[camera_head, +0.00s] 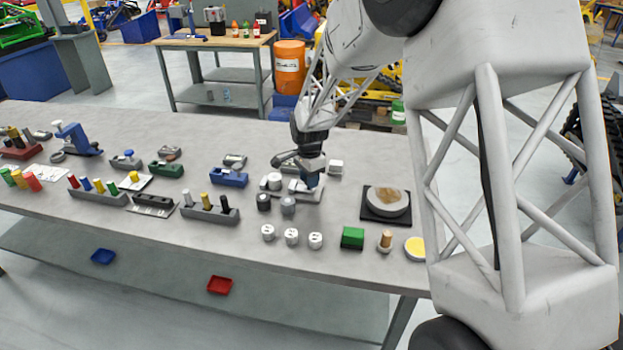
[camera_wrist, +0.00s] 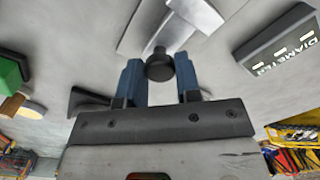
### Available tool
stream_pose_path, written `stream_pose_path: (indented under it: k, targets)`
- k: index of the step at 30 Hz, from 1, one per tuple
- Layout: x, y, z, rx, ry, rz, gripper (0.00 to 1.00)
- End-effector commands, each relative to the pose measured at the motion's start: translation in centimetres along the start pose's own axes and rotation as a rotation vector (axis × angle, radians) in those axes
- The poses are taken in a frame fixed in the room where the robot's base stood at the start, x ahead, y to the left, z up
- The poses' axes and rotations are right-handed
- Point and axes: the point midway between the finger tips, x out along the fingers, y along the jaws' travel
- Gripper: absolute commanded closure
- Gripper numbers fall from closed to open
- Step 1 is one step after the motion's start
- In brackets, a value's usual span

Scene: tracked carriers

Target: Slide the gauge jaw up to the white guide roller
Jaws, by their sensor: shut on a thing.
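My gripper (camera_head: 311,181) is low over the middle right of the bench. In the wrist view its two blue fingers (camera_wrist: 159,68) are shut on a dark round knob (camera_wrist: 160,66). The knob sits on a pale metal gauge jaw (camera_wrist: 196,13), which runs up and out of that view. In the head view, a pale plate (camera_head: 305,195) under my gripper looks like part of the gauge; the fingers hide some of it. A white roller (camera_head: 275,181) stands just left of my gripper there. I cannot tell whether the jaw touches it.
A dark block marked DIAMETER (camera_wrist: 282,45) lies right of the jaw in the wrist view. Two dark grey cylinders (camera_head: 288,206) stand in front of my gripper, with several white marked cylinders (camera_head: 291,236) nearer the edge. A green block (camera_head: 352,238) and a black square base (camera_head: 371,214) are at right.

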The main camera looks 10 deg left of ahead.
Motion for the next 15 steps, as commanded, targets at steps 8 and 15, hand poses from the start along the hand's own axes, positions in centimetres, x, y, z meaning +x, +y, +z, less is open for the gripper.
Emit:
stream_pose_path:
  k: [8, 15]
  targets:
    - [0.0, -2.0, 2.1, -0.001, 0.0, -0.001, 1.0]
    - [-0.1, -2.1, 2.1, 0.0, 0.0, -0.001, 1.0]
